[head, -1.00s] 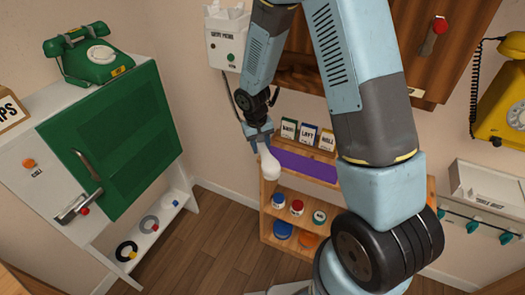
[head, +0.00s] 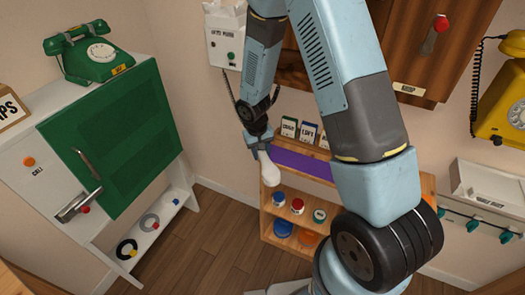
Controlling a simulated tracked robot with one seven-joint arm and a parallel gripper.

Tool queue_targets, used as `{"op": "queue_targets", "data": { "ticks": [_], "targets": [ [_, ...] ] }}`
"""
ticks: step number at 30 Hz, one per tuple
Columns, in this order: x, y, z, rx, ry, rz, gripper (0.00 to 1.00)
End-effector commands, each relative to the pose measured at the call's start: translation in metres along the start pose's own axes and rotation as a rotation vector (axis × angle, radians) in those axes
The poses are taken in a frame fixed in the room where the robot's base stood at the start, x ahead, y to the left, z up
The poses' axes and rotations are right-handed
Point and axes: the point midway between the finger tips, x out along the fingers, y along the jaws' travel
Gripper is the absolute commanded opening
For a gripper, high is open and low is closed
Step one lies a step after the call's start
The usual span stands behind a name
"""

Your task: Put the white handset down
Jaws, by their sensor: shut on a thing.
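The white handset (head: 269,171) hangs from my gripper (head: 259,142), in front of the left end of the wooden shelf unit. My gripper is shut on its upper end, and the handset tilts a little with its lower end down and to the right. Its lower end overlaps the shelf in the picture; I cannot tell whether they touch. A purple surface (head: 302,167) lies on the shelf top, just right of the handset. My arm hides the right part of the shelf.
Labelled cards (head: 307,133) stand behind the purple surface. Small jars (head: 297,206) sit on the shelf below. A green phone (head: 91,54) stands on the white cabinet with a green door (head: 112,140) at left. A yellow phone (head: 503,105) hangs at right. The wooden floor between is clear.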

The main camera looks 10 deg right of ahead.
Motion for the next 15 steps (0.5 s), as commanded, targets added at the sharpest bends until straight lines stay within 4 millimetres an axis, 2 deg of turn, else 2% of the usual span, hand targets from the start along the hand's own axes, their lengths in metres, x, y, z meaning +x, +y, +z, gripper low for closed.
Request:
{"op": "queue_targets", "data": {
  "ticks": [3,4,11,15],
  "targets": [
    [0.0005,-0.0001,-0.0003,0.0,0.001,0.0,0.0],
    [0.0006,-0.0001,-0.0001,0.0,0.0,0.0,0.41],
    [0.0007,0.0002,0.0,0.0,0.0,0.0,0.63],
    [0.0007,0.0003,0.0,0.001,0.0,0.0,0.65]
  ]
}}
